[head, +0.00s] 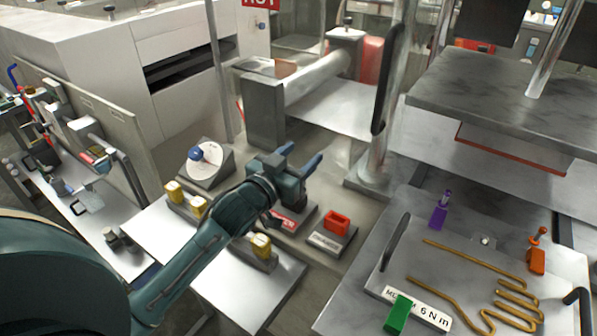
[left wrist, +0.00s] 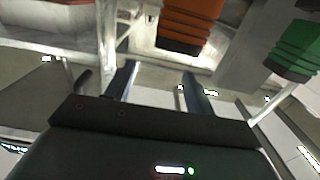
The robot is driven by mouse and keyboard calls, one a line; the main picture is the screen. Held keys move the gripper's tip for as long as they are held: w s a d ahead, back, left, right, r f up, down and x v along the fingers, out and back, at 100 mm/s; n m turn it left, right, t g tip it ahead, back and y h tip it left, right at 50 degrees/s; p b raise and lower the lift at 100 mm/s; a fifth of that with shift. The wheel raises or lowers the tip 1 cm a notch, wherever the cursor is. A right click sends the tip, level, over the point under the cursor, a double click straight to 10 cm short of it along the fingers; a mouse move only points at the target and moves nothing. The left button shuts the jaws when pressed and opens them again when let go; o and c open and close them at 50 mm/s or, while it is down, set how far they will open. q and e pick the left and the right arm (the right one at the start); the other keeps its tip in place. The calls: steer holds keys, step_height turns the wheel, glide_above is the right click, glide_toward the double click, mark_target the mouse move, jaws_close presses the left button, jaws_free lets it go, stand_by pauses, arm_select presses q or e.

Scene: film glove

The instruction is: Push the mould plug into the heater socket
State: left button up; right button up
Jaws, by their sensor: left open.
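My left gripper (head: 299,157) is over the bench in the middle of the head view, its two blue fingers apart and nothing between them. It also shows in the left wrist view (left wrist: 158,82). A red open-topped socket (head: 337,222) stands on a labelled grey block, right of and below the gripper; the label is too small to read. On the metal mould plate (head: 410,262) are a purple plug-like piece (head: 439,214), an orange one (head: 537,260) and a green block (head: 398,315). I cannot tell which is the mould plug. My right gripper is not in view.
A grey press platen (head: 500,105) overhangs at the right. A metal post (head: 375,165) stands behind the red socket. Ribbed orange (left wrist: 187,22) and green (left wrist: 296,50) blocks show beyond the fingers.

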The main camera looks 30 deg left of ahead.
arm_select(q)
steer(key=shift+r, duration=2.35)
